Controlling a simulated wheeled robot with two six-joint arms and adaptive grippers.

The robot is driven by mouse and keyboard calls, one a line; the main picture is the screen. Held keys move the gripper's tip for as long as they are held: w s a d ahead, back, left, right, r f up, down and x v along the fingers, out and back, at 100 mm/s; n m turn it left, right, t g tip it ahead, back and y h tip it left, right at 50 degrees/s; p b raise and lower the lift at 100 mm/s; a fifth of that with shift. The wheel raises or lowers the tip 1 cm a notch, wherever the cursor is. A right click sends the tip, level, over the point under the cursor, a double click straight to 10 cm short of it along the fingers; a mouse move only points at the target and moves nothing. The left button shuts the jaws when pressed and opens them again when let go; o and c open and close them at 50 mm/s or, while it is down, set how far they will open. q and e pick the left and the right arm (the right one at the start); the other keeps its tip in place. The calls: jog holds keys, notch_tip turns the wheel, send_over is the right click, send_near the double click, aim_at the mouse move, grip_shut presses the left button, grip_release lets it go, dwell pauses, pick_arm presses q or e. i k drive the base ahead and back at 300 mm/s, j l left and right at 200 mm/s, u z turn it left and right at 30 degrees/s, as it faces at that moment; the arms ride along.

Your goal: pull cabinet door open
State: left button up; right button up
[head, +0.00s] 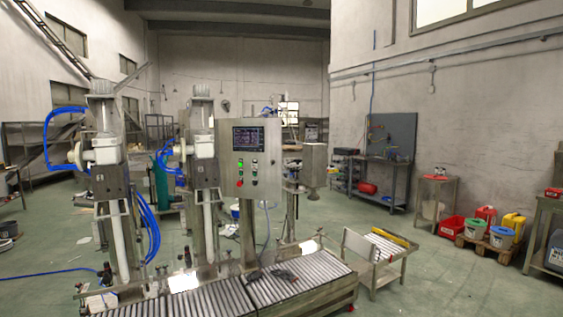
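A grey metal control cabinet (240,164) stands on a post in the middle of the head view, behind the roller conveyor. Its front carries a dark display screen (248,139) and several buttons below it, green and red among them. The front looks closed and flat; I cannot make out a handle or hinge. Neither of my grippers is in view.
Two tall machine columns with blue hoses (148,225) stand left of the cabinet. The roller conveyor (215,294) runs across the front, with a small low table (385,248) to its right. Green floor (440,285) is open at the front right.

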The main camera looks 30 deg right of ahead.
aim_at(269, 178)
jog(key=i+l, duration=0.25)
jog(key=i+l+u, duration=0.1)
jog(key=l, duration=0.4)
jog(key=i+l, duration=0.3)
jog(key=i+l+u, duration=0.1)
jog(key=l, duration=0.35)
jog(key=i+l, duration=0.3)
jog(key=l, duration=0.15)
jog(key=i+j+u, duration=0.05)
